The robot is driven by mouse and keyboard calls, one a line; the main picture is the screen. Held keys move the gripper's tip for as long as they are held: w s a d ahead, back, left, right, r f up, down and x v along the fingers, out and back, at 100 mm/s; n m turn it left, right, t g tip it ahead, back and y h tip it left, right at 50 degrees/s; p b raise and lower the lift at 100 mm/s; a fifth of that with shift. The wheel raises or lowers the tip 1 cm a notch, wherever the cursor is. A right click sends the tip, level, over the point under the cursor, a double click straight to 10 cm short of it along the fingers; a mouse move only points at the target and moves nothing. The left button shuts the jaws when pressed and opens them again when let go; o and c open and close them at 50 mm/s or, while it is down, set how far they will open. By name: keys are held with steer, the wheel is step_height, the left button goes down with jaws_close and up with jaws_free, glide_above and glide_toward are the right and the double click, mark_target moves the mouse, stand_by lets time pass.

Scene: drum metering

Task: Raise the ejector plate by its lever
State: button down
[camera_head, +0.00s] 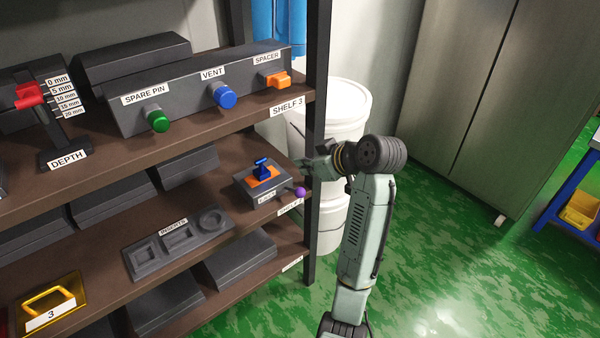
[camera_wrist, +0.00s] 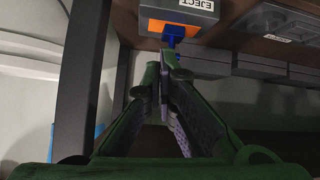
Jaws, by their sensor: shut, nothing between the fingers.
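The eject box (camera_head: 250,195) is a grey block on shelf 2, with an orange plate (camera_head: 266,176) on top and a blue T-shaped piece (camera_head: 262,165) standing on it. The lever's purple ball knob (camera_head: 300,192) sticks out at the box's right front corner. My gripper (camera_head: 308,170) is shut and empty, just right of the box and above the knob, apart from it as far as I can tell. In the wrist view the fingers (camera_wrist: 166,62) point toward the blue piece (camera_wrist: 173,33) and the box's EJECT label (camera_wrist: 197,4). The knob is not visible there.
The shelf post (camera_head: 318,130) stands close behind my gripper, with white drums (camera_head: 340,110) beyond. Shelf 3 (camera_head: 220,118) overhangs to the upper left. The inserts tray (camera_head: 178,245) lies left of the eject box. Open green floor (camera_head: 450,270) is at right.

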steer(key=p, duration=0.2)
glide_above(294, 190)
steer(key=w+a, duration=0.1)
steer(key=a, duration=0.1)
step_height(294, 190, down, 5)
steer(key=shift+s+d+f+p, duration=0.2)
steer(key=shift+s+d+f, duration=0.05)
steer(key=shift+d+f, duration=0.3)
steer(key=shift+s+d+f+p, duration=0.15)
steer(key=shift+s+d+f, duration=0.1)
steer(key=shift+d+f, duration=0.2)
steer(key=shift+s+d+f, duration=0.3)
steer(key=shift+f, duration=0.1)
steer(key=shift+f, duration=0.15)
